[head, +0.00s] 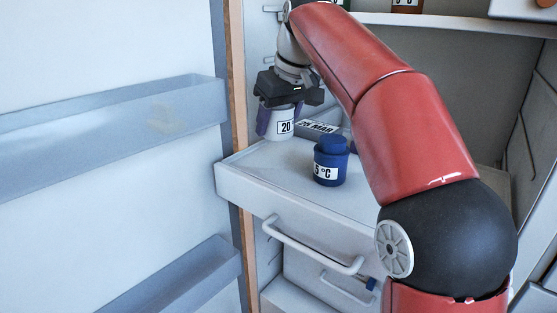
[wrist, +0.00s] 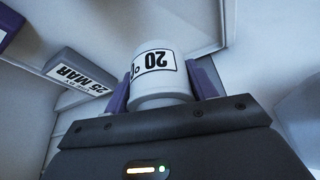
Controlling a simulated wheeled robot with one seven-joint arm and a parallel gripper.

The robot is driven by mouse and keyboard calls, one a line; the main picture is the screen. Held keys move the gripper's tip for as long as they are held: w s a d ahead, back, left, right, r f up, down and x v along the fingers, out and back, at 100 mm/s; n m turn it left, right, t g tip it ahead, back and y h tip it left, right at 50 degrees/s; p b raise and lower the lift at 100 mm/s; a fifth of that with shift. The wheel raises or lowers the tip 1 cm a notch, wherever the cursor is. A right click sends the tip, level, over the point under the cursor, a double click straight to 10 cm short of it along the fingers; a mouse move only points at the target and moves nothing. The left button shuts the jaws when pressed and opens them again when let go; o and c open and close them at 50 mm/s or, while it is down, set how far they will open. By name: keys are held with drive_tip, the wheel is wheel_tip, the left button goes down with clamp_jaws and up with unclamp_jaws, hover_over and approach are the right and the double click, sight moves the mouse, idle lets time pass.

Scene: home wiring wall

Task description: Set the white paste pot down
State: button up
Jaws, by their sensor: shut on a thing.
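The white paste pot (head: 281,126) has a label reading "20" and is held upright at the left back of a white drawer top (head: 262,175). My gripper (head: 279,120) points down from above, with its purple fingers shut on the pot's two sides. In the wrist view the pot (wrist: 160,88) sits between the fingers of my gripper (wrist: 165,85), its label upside down. The pot's base looks close to the white surface; I cannot tell whether it touches.
A blue pot (head: 331,163) labelled "5 °C" stands on the same surface, right and nearer. A grey box (head: 318,127) marked "25 MAR" lies just right of the white pot. Door shelves (head: 110,125) are at left; a drawer handle (head: 310,247) is below.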

sight(288, 115)
drive_tip(key=shift+f+b, duration=0.9)
drive_tip(key=shift+f, duration=1.8)
drive_tip(key=shift+f, duration=0.1)
drive_tip(key=o, duration=1.7)
drive_tip(key=shift+r, duration=0.2)
drive_tip(key=p+v, duration=0.4)
drive_tip(key=v, duration=0.7)
drive_tip(key=shift+s+d+r, duration=0.15)
drive_tip(key=shift+d+r, duration=0.05)
drive_tip(key=shift+r, duration=0.15)
drive_tip(key=shift+s, duration=0.1)
